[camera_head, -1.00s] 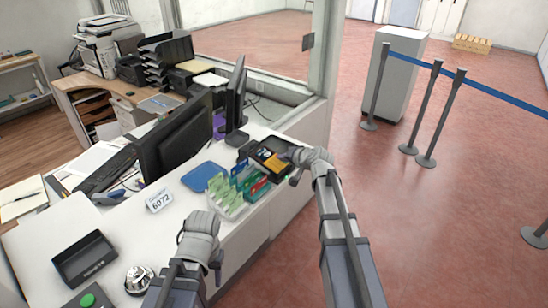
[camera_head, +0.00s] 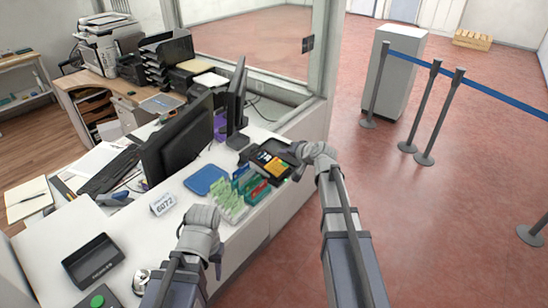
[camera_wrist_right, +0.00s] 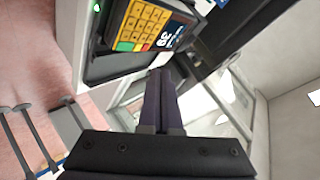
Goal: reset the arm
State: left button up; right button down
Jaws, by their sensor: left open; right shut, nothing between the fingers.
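My left gripper (camera_head: 217,262) hangs at the front edge of the counter (camera_head: 120,235), just in front of the card holder with green and red cards (camera_head: 236,192). It is open and empty, though its fingers are mostly hidden behind the wrist. My right gripper (camera_head: 297,176) is beside the card terminal with yellow keys (camera_head: 271,161). In the right wrist view its two dark fingers (camera_wrist_right: 161,98) are together with nothing between them, close to the terminal (camera_wrist_right: 143,25). I cannot tell whether they touch it.
A blue tray (camera_head: 205,180), a 6072 sign (camera_head: 162,204), a black tray (camera_head: 93,260) and a bell (camera_head: 141,281) lie on the counter. Monitors (camera_head: 178,140) stand behind. The red floor right of the counter is open up to the barrier posts (camera_head: 440,118).

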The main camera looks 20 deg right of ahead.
jog(key=shift+s+r, duration=0.1)
jog(key=shift+r, duration=0.3)
jog(key=s+a+f+n+g+h, duration=0.1)
jog(key=s+a+f+n+g, duration=0.15)
jog(key=s, duration=0.65)
jog(key=s+a+f+n+g+h, duration=0.1)
jog(key=s+a+f+n+g, duration=0.2)
jog(key=s, duration=0.5)
jog(key=s+a+f+n+g+h, duration=0.1)
jog(key=s+a+f+g, duration=0.3)
jog(key=s, duration=0.5)
jog(key=s+a+n+g+h, duration=0.1)
jog(key=s+a+n, duration=0.3)
jog(key=a, duration=0.5)
jog(key=shift+s+a+f+g+h, duration=0.15)
jog(key=shift+s+f+g+h, duration=0.25)
jog(key=shift+s, duration=0.8)
jog(key=shift+w+r, duration=0.1)
jog(key=shift+r, duration=0.05)
